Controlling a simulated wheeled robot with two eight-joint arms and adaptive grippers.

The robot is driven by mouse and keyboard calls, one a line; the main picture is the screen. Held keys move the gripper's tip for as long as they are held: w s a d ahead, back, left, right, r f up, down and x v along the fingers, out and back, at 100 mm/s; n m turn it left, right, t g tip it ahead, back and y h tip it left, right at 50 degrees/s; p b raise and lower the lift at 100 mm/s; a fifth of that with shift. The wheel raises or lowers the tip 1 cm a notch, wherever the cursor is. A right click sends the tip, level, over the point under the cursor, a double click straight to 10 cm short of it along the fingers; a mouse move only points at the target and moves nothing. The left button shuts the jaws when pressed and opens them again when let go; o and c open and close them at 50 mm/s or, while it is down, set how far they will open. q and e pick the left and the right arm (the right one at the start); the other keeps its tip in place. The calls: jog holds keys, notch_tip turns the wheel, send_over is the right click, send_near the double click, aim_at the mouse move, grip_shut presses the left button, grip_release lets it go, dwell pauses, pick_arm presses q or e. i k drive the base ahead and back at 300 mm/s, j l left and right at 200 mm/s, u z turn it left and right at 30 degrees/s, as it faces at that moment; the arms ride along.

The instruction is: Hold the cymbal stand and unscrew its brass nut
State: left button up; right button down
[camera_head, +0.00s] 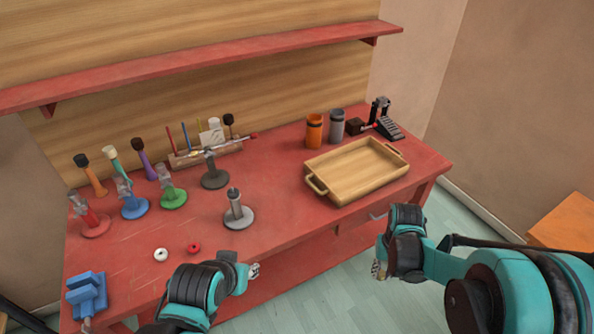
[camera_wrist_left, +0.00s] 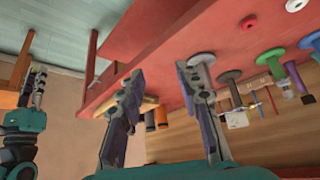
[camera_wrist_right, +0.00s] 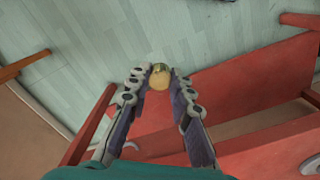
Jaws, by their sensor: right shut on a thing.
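A grey stand (camera_head: 238,214) with a round base and a short upright post stands on the red bench. In the left wrist view its pale base (camera_wrist_left: 201,58) shows beyond one finger. My left gripper (camera_head: 254,271) is at the bench's front edge, apart from the stand; its fingers are spread and empty in the left wrist view (camera_wrist_left: 160,72). My right gripper (camera_head: 378,267) is off the bench's front, over the floor. In the right wrist view it is shut on the round brass nut (camera_wrist_right: 160,79), held between the fingertips, well away from the stand.
A wooden tray (camera_head: 355,172) sits right of the stand. A darker stand (camera_head: 214,172) is behind it; red (camera_head: 91,222), blue (camera_head: 132,206) and green (camera_head: 172,194) ones stand left. White (camera_head: 160,255) and red (camera_head: 194,248) rings lie in front. A shelf (camera_head: 200,62) hangs above.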

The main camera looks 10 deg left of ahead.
aim_at(239, 217)
jog(key=i+l+u, duration=0.15)
jog(key=u, duration=0.2)
jog(key=i+l+u, duration=0.1)
jog(key=l+u, duration=0.65)
